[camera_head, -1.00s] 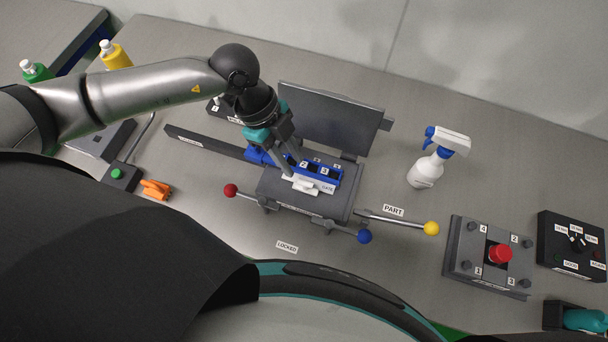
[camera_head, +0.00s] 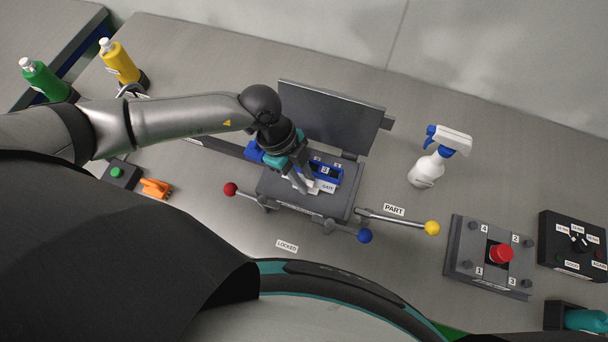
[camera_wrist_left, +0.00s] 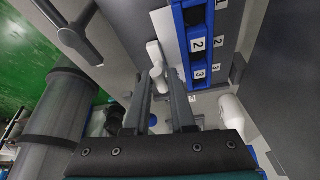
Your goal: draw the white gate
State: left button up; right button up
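The white gate (camera_head: 314,186) lies at the near edge of the blue numbered block (camera_head: 327,171) on the dark grey fixture; a GATE label sits beside it. In the left wrist view the gate shows as a white plate with a raised handle (camera_wrist_left: 156,55). My left gripper (camera_head: 302,188) is down at the gate, partly covering it and the block. In the wrist view its fingers (camera_wrist_left: 163,80) stand apart, with the handle at the gap between their tips; I cannot tell whether they touch it. My right gripper is not in view.
A raised dark lid (camera_head: 330,118) stands behind the fixture. Red (camera_head: 230,189), blue (camera_head: 364,236) and yellow (camera_head: 431,228) lever knobs stick out around it. Free tabletop lies in front.

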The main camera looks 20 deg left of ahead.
pick_arm(q)
grip_shut()
jog(key=shift+w, duration=0.1)
dwell(0.9)
